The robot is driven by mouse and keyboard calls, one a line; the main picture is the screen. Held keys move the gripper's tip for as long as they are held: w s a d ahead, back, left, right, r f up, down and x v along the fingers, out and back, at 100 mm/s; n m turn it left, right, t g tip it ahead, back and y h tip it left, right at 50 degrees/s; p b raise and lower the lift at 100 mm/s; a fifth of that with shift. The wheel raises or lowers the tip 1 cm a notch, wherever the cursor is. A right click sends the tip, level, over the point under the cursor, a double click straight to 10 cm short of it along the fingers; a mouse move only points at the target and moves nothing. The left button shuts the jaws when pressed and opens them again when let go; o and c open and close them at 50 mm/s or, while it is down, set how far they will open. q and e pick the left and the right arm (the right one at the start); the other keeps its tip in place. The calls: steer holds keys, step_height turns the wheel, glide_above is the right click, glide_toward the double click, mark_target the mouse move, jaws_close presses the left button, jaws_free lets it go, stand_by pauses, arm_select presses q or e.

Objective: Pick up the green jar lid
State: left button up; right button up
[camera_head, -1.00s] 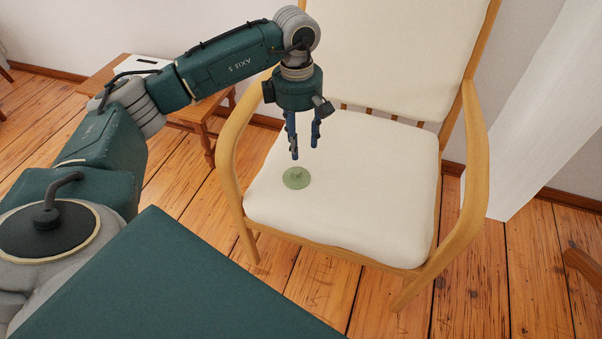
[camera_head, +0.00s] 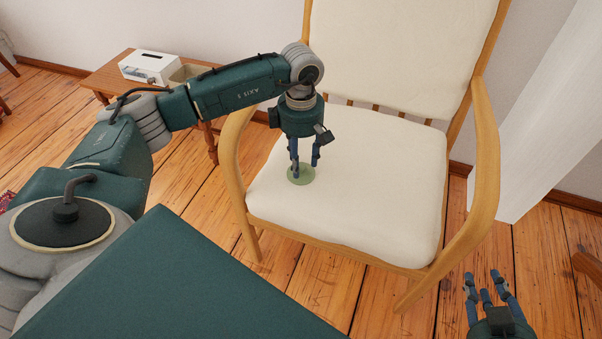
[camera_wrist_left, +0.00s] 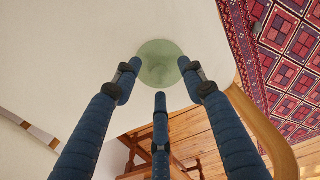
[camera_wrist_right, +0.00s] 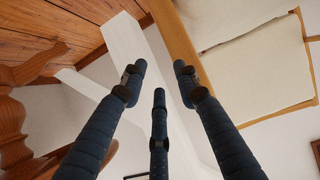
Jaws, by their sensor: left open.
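The green jar lid (camera_head: 302,176) lies flat on the cream seat of the armchair (camera_head: 360,190), near its front left part. It also shows in the left wrist view (camera_wrist_left: 159,62), just past the fingertips. My left gripper (camera_head: 304,172) points down right over the lid, its fingers open around or just above it; I cannot tell if they touch it. In the left wrist view the fingers (camera_wrist_left: 160,85) are spread with nothing between them. My right gripper (camera_head: 487,280) is low at the right, fingers spread and empty, also in the right wrist view (camera_wrist_right: 158,80).
The chair's wooden armrests (camera_head: 236,170) flank the seat, and its backrest (camera_head: 400,55) rises behind. A small wooden table (camera_head: 110,78) with a white box (camera_head: 150,67) stands at the back left. A patterned rug (camera_wrist_left: 290,60) shows in the left wrist view. The seat right of the lid is clear.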

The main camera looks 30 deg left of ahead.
arm_select(q)
steer(key=shift+f, duration=0.75)
jaws_close()
arm_select(e)
steer(key=shift+w+a+r+t+y, duration=0.15)
steer(key=shift+w+r+t, duration=0.15)
steer(key=shift+r, duration=0.2)
steer(key=shift+w+a+r+t+y, duration=0.2)
steer(key=shift+w+r, duration=0.1)
steer(key=shift+r, duration=0.15)
arm_select(q)
steer(key=shift+r, duration=0.1)
